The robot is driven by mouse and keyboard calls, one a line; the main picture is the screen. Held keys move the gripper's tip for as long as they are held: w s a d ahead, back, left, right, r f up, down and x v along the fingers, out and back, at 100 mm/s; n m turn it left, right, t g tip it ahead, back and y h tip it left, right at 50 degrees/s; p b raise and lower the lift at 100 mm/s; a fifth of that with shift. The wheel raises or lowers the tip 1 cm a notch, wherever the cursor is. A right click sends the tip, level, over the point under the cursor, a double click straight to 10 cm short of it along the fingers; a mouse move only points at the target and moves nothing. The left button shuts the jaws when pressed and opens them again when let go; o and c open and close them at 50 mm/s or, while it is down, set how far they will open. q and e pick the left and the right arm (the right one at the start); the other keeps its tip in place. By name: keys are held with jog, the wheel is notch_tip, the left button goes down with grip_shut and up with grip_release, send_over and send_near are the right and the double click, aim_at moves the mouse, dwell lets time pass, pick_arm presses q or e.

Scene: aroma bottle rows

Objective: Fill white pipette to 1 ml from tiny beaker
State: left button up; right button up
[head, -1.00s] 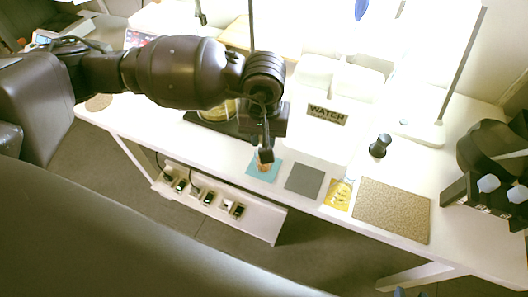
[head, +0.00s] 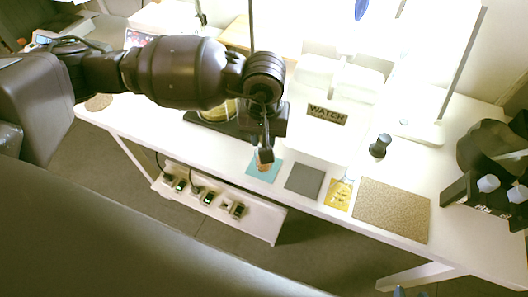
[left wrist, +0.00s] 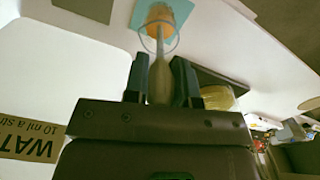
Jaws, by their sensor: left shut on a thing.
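My left gripper (head: 265,155) is low over the teal mat (head: 257,174) near the table's front edge. In the left wrist view its fingers (left wrist: 161,82) are shut on the pale bulb of the white pipette (left wrist: 160,68). The pipette's thin end points to the clear tiny beaker (left wrist: 158,36), which has an orange-brown patch in it and stands on the teal mat. The tip appears within the beaker's outline; its depth and any fill level cannot be told. My right gripper (head: 502,190) is at the right edge, partly cut off, away from the beaker.
A grey mat (head: 304,181), a yellow mat (head: 338,196) with a small clear item, and a brown textured mat (head: 392,210) lie to the right. A WATER sign (head: 327,114) is on a white container behind. A black knob-like object (head: 380,146) stands near a lamp base (head: 420,132).

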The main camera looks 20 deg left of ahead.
pick_arm(q)
jog(key=shift+r, duration=0.1)
pick_arm(e)
jog(key=shift+s+f, duration=0.15)
jog(key=shift+s, duration=0.15)
pick_arm(q)
notch_tip(320, 180, up, 2)
jog(key=shift+r+p, duration=0.25)
jog(key=shift+p, duration=0.25)
jog(key=shift+r+p, duration=0.3)
jog(key=shift+r, duration=0.45)
jog(key=shift+r+p, duration=0.6)
jog(key=shift+r, duration=1)
pick_arm(e)
jog(key=shift+t, duration=0.5)
jog(key=r, duration=0.1)
jog(key=w+r, duration=0.1)
jog(key=r, duration=0.1)
jog(key=w+r, duration=0.1)
jog(key=r, duration=0.1)
jog(key=shift+w, duration=0.15)
jog(key=shift+f, duration=0.15)
jog(key=shift+s+d+f, duration=0.1)
jog(key=shift+s+f, duration=0.25)
jog(key=shift+s, duration=0.2)
